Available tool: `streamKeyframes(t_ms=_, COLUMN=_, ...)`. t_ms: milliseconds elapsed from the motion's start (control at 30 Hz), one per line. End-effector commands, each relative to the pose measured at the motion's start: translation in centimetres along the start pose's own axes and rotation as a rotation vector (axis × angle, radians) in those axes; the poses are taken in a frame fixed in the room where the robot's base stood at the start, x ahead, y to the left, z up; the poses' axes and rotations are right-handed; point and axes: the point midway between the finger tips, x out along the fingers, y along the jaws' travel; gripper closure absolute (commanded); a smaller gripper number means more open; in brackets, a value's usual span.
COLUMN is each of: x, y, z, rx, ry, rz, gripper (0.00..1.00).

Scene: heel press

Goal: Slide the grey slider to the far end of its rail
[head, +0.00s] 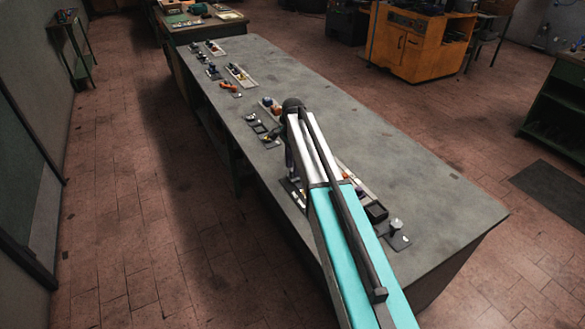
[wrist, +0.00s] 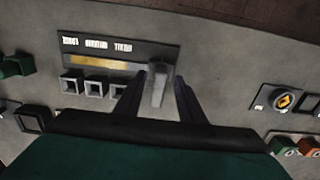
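The grey slider (wrist: 158,88) shows in the wrist view as an upright grey block at the right end of a dark panel (wrist: 165,52). A pale yellow strip (wrist: 95,62) runs along the panel to its left. My gripper (wrist: 160,78) has one dark finger on each side of the slider, with narrow gaps visible, so it looks open around it. I cannot tell whether either finger touches. In the head view my arm hides the slider and most of the gripper.
Several square grey-framed buttons (wrist: 96,88) sit below the strip, near the left finger. A round yellow-marked control (wrist: 284,102) is at the right. In the head view, more small devices line the left side of the long grey bench (head: 330,110); its right side is clear.

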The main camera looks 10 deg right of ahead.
Motion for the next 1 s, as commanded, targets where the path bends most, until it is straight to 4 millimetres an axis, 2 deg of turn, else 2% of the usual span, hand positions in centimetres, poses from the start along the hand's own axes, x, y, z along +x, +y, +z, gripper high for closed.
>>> streamKeyframes(t_ms=233, x=1.7, y=0.0, z=-0.1, rx=0.001, ry=0.000, rz=0.000, gripper=0.64)
streamKeyframes(t_ms=600, x=2.0, y=0.1, z=-0.1, rx=0.001, ry=0.000, rz=0.000, gripper=0.64)
streamKeyframes(t_ms=833, x=2.0, y=0.1, z=-0.1, rx=0.002, ry=0.000, rz=0.000, gripper=1.00)
streamKeyframes(t_ms=1000, x=2.0, y=0.0, z=0.2, rx=0.002, ry=0.000, rz=0.000, gripper=1.00)
